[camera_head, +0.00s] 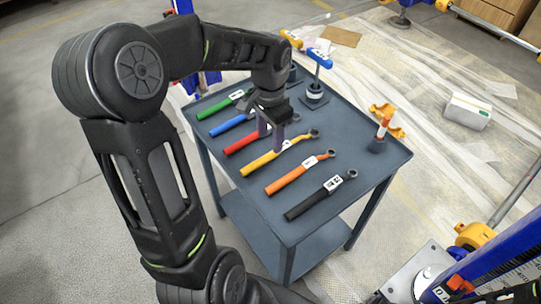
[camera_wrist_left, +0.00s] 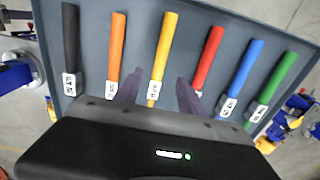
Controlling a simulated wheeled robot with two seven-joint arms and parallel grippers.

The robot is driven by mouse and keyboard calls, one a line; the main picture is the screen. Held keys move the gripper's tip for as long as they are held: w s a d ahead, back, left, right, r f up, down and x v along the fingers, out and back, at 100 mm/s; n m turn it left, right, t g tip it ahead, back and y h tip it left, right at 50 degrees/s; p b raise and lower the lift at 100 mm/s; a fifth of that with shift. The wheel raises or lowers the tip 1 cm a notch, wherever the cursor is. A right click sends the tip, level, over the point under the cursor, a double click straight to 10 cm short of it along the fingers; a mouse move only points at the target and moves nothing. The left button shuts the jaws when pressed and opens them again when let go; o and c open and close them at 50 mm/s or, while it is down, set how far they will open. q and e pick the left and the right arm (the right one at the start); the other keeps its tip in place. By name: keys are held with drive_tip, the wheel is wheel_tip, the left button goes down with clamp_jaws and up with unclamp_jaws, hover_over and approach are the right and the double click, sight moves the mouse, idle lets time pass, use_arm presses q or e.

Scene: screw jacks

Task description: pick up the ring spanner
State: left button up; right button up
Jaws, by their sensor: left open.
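Several spanners with coloured handles lie side by side on a blue-grey cart top: green (camera_head: 220,106), blue (camera_head: 226,125), red (camera_head: 240,144), yellow (camera_head: 258,164), orange (camera_head: 287,182) and black (camera_head: 308,206). Each has a white label. The frames do not clearly show which is the ring spanner. My left gripper (camera_head: 271,138) is open and empty, pointing down above the red and yellow spanners. In the left wrist view its fingers (camera_wrist_left: 158,92) stand either side of the yellow handle (camera_wrist_left: 164,45), apart from it. The spanner heads are mostly hidden there. My right gripper is not in view.
A blue-handled screw jack (camera_head: 316,94) stands at the cart's far edge, and an orange-topped one (camera_head: 381,136) at its right corner. The cart top (camera_head: 345,130) is bare between the spanner heads and the jacks.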

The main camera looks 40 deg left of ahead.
sight(270, 154)
use_arm(q)
drive_tip(key=shift+f, duration=2.7)
drive_tip(key=shift+c, duration=0.5)
clamp_jaws()
drive_tip(key=shift+r, duration=0.1)
